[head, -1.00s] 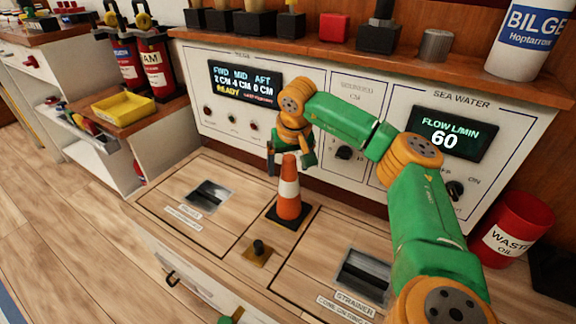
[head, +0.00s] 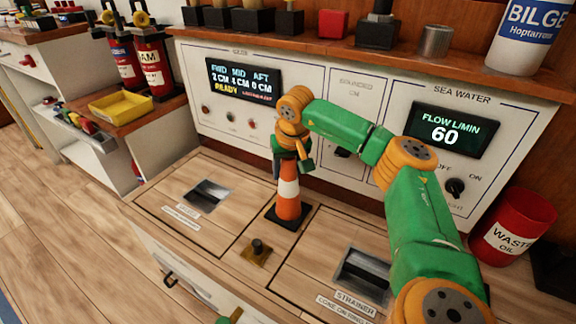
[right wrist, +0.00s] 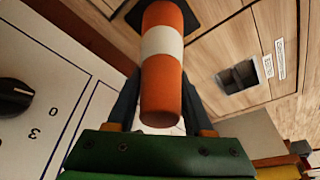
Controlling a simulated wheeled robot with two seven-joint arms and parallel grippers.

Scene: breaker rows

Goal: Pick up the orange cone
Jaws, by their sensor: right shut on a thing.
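The orange cone (head: 288,206) with a white band stands upright on its dark square base, on the wooden counter between two hatch outlines. My right gripper (head: 290,167) is at the cone's top, pointing down, shut on it. In the right wrist view the cone (right wrist: 162,85) lies between the two dark fingers of the right gripper (right wrist: 160,105), and its base shows at the top of the picture. The base appears to rest on the counter. My left gripper cannot be made out; only a small green part shows at the bottom edge of the head view.
A small brass plate with a dark knob (head: 257,250) is just in front of the cone. Recessed hatch handles (head: 207,194) lie on both sides. The control panel (head: 330,110) stands behind. A red waste oil bin (head: 512,228) is at the right. A yellow tray (head: 120,103) is at the left.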

